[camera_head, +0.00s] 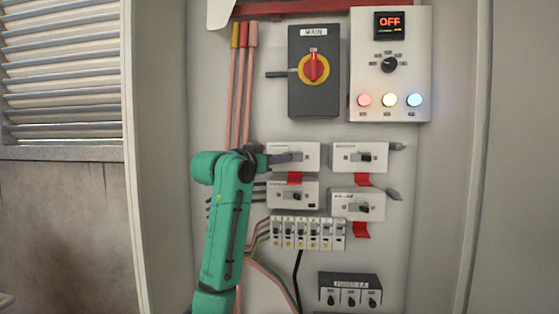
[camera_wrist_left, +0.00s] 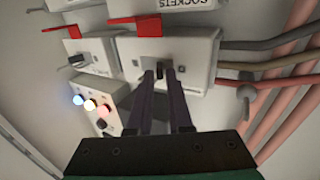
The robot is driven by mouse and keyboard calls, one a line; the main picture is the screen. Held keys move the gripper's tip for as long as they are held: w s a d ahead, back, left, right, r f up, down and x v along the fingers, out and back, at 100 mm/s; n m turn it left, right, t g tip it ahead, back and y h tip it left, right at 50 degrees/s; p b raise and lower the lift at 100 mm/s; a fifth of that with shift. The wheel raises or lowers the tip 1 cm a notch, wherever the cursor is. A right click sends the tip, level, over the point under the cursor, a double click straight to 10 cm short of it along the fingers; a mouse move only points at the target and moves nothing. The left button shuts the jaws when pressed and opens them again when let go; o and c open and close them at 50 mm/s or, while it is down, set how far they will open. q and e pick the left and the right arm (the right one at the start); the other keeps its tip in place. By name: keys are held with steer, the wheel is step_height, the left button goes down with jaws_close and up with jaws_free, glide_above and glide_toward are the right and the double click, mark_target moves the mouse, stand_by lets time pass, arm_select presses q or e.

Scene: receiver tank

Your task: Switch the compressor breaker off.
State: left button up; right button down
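My left gripper (camera_head: 298,156) is at the upper-left breaker (camera_head: 308,150), coming in from its left side. In the left wrist view my two dark fingers (camera_wrist_left: 159,74) stand on either side of that breaker's small dark toggle (camera_wrist_left: 159,68), with a narrow gap between them. In the head view the fingers cover this toggle. Three like breakers sit around it: upper right (camera_head: 372,150), lower left (camera_head: 280,200) and lower right (camera_head: 372,199). The lower-left one reads SOCKETS, upside down, in the left wrist view (camera_wrist_left: 180,5). I cannot read which breaker is the compressor's. My right gripper is not in view.
Above are a dark box with a red-and-yellow rotary switch (camera_head: 313,68) and a white panel (camera_head: 420,60) reading OFF, with several lit lamps. Red tags (camera_head: 294,177) hang below some breakers. Small breakers (camera_head: 307,233) and cables lie below. The cabinet side wall (camera_head: 160,120) is left.

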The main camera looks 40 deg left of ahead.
arm_select(q)
steer(key=shift+o, duration=0.9)
steer(key=s+d+b, duration=0.2)
steer(key=s+b, duration=0.3)
steer(key=s, duration=0.9)
steer(key=shift+s, duration=0.2)
